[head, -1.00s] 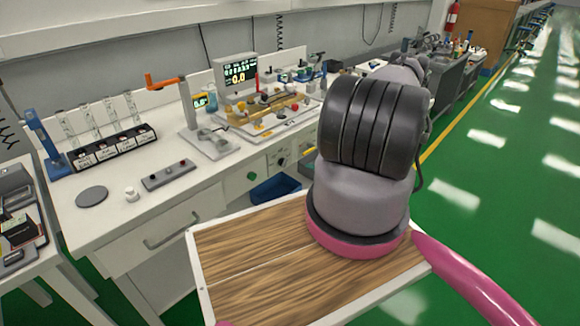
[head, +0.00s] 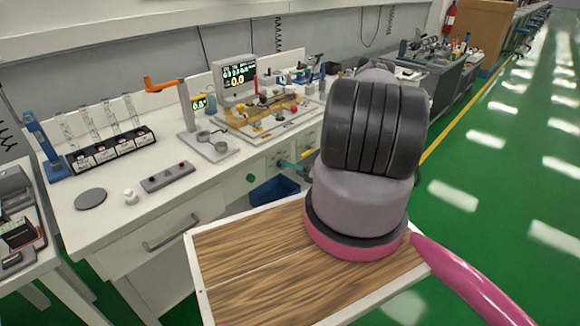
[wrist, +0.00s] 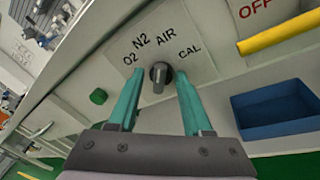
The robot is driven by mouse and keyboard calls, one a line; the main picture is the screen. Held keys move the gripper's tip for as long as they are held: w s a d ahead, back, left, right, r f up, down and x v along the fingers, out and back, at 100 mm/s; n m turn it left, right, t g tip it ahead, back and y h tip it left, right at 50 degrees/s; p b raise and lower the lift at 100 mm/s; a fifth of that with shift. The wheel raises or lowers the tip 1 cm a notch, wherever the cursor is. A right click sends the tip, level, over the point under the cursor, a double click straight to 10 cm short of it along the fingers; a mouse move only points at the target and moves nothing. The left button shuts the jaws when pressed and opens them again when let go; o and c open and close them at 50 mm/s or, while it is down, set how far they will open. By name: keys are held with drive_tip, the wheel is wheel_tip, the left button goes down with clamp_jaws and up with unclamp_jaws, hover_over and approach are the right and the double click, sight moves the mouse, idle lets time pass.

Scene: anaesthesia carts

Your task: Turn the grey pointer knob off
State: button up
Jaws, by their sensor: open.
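The grey pointer knob (wrist: 159,70) sits on a pale panel plate in the wrist view, with O2, N2, AIR and CAL marked in an arc around it. Which mark it points at is hard to tell. My gripper (wrist: 159,82) is open, with one teal finger on each side of the knob and a visible gap to each. Its teal fingers also show in the head view (head: 290,165) at the bench's front panel, where they hide the knob area. The fingers are not closed on anything.
A yellow bar (wrist: 278,36) lies under a red OFF label, right of the plate. A blue bin (wrist: 277,108) is below it, and a green button (wrist: 98,96) is to the left. The white bench top (head: 105,225) holds instruments.

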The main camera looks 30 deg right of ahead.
clamp_jaws()
drive_tip(key=shift+n, duration=0.3)
drive_tip(key=n+h, duration=0.2)
drive_tip(key=n, duration=0.4)
drive_tip(key=a+n+h, duration=0.1)
drive_tip(key=n+h, duration=0.1)
drive_tip(key=n, duration=0.4)
drive_tip(key=s+a+n+h, duration=0.1)
drive_tip(key=n+h, duration=0.1)
drive_tip(key=n, duration=0.5)
drive_tip(key=shift+a+h, duration=0.1)
drive_tip(key=shift+h, duration=0.2)
idle(0.3)
idle(0.4)
